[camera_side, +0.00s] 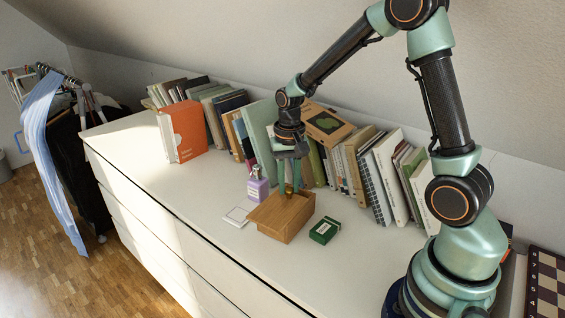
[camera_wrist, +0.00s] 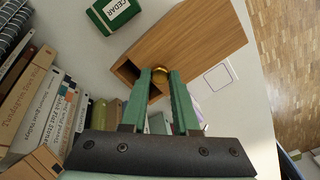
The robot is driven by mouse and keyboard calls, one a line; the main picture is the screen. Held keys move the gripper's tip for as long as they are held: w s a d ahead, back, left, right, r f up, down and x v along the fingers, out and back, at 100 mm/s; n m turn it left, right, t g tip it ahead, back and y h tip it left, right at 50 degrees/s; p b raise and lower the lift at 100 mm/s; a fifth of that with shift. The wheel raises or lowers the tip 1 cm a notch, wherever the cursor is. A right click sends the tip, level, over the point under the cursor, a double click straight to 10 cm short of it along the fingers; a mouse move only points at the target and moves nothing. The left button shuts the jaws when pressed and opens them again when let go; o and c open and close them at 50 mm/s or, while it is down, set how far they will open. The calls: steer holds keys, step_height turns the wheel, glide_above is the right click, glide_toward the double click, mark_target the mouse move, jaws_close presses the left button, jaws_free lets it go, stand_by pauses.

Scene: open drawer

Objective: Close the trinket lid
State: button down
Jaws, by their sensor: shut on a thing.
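A wooden trinket box (camera_side: 288,230) stands on the white dresser top. Its flat wooden lid (camera_side: 272,211) is slid off to one side, overhanging the box at the left in the side view. In the wrist view the lid (camera_wrist: 195,38) covers most of the box, and a dark open gap shows at the box's near-left end. A brass knob (camera_wrist: 160,74) is on the lid; it also shows in the side view (camera_side: 289,191). My gripper (camera_wrist: 160,76) points down from above with its green fingers shut on the knob; it also shows in the side view (camera_side: 289,188).
A green cedar box (camera_side: 325,230) stands close to the right. A purple bottle (camera_side: 257,187) and a white square card (camera_side: 236,216) are to the left. A row of books (camera_side: 355,160) stands behind. The dresser's front edge is near; its top is clear at left.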

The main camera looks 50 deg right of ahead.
steer(key=d, duration=0.4)
steer(key=shift+w+d, duration=0.2)
steer(key=shift+w, duration=0.05)
steer(key=c, duration=0.7)
jaws_free()
steer(key=shift+o, duration=0.2)
steer(key=shift+r, duration=0.15)
step_height(320, 180, up, 12)
